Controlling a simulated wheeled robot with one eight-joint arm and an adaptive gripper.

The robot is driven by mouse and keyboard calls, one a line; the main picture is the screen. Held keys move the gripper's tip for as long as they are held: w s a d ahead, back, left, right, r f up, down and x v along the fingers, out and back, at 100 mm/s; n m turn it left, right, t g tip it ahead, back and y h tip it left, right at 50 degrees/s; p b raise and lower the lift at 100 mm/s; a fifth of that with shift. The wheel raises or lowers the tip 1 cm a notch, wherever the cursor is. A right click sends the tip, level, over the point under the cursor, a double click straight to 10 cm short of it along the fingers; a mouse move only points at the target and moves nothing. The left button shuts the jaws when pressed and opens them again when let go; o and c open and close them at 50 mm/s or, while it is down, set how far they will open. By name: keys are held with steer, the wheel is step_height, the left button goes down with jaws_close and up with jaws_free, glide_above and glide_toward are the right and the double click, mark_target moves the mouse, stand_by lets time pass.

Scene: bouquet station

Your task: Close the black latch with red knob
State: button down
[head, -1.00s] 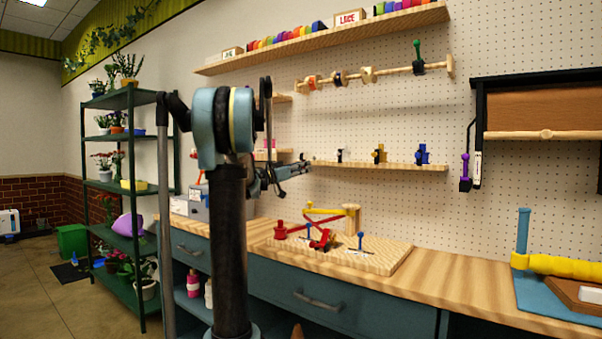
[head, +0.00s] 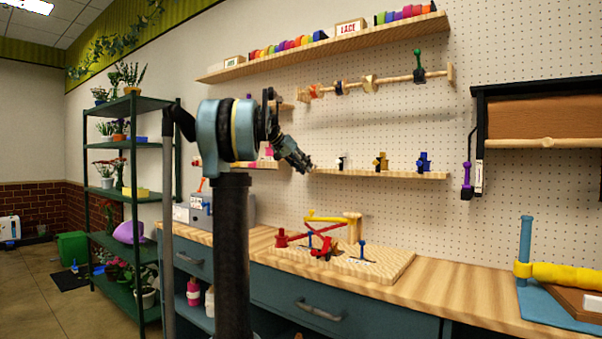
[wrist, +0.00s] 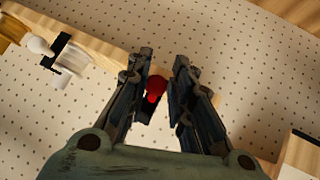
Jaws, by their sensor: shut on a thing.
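The red knob (wrist: 155,86) of the black latch shows between my fingers in the wrist view. Part of the black latch (wrist: 147,108) shows just below the knob, at the edge of the wooden shelf; the fingers cover the rest. My gripper (wrist: 163,84) is shut on the red knob, with the left finger close against it. How far the latch is turned is hard to tell.
A white-knobbed black latch (wrist: 55,50) sits farther along the shelf in the wrist view. In the head view, yellow (head: 381,161) and blue (head: 424,162) latches stand to its right. Below is a workbench (head: 450,292) with a wooden board (head: 385,262) carrying red, yellow and blue parts.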

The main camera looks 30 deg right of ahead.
steer(key=shift+w+d+r+n+g+y, duration=0.15)
steer(key=shift+d+r+g+y, duration=0.25)
steer(key=shift+y, duration=0.7)
steer(key=shift+s+d+r+n+g+y, duration=0.15)
steer(key=shift+d+r+g+y, duration=0.2)
steer(key=shift+y, duration=0.75)
steer(key=shift+w, duration=0.1)
steer(key=c, duration=1.5)
jaws_free()
steer(key=shift+c, duration=0.2)
steer(key=shift+w+a, duration=0.1)
steer(key=shift+r, duration=0.2)
steer(key=v, duration=1.1)
steer(key=shift+w+r, duration=0.2)
steer(key=shift+r, duration=0.05)
